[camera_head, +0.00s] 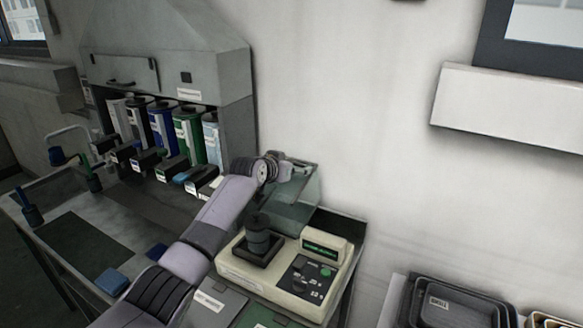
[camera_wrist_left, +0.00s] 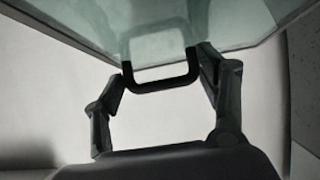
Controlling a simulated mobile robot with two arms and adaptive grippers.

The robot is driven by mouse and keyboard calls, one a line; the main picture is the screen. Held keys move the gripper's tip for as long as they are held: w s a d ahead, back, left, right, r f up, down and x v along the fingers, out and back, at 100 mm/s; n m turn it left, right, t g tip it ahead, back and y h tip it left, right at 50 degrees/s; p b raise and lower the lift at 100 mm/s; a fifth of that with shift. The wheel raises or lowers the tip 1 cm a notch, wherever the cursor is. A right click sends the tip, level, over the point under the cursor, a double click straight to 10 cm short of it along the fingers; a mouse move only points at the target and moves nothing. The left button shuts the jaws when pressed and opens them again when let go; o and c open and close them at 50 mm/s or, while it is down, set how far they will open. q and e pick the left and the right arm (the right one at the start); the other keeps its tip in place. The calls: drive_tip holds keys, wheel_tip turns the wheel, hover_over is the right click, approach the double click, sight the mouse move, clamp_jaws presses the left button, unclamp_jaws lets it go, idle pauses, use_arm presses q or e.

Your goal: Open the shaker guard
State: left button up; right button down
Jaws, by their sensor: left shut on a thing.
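The shaker (camera_head: 272,272) is a cream machine with a dark round fixture on top and a keypad and green display at its right. Its clear greenish guard (camera_head: 304,196) is raised at the back of the machine, above and behind the dark fixture. In the wrist view the guard's panel (camera_wrist_left: 240,25) fills the top, with a black U-shaped handle (camera_wrist_left: 163,85) on its edge. My left gripper (camera_head: 290,167) is at the guard's upper edge, its two fingers shut on the handle from both sides. My right gripper is not in view.
A grey hooded station with several coloured canisters (camera_head: 188,140) stands left of my left arm. A blue block (camera_head: 112,281) lies on the bench. Dark trays (camera_head: 450,300) are at the lower right. Bare wall lies behind the guard, with a white ledge (camera_head: 510,108) at right.

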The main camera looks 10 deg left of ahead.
use_arm(q)
drive_tip(key=shift+w+d+r, duration=0.1)
drive_tip(key=shift+w+r, duration=0.05)
drive_tip(key=shift+r, duration=0.55)
drive_tip(key=o, duration=1.3)
drive_tip(key=shift+o, duration=0.5)
drive_tip(key=shift+f, duration=0.1)
drive_tip(key=shift+s, duration=0.2)
drive_tip(key=shift+f, duration=0.15)
drive_tip(key=v, duration=1.2)
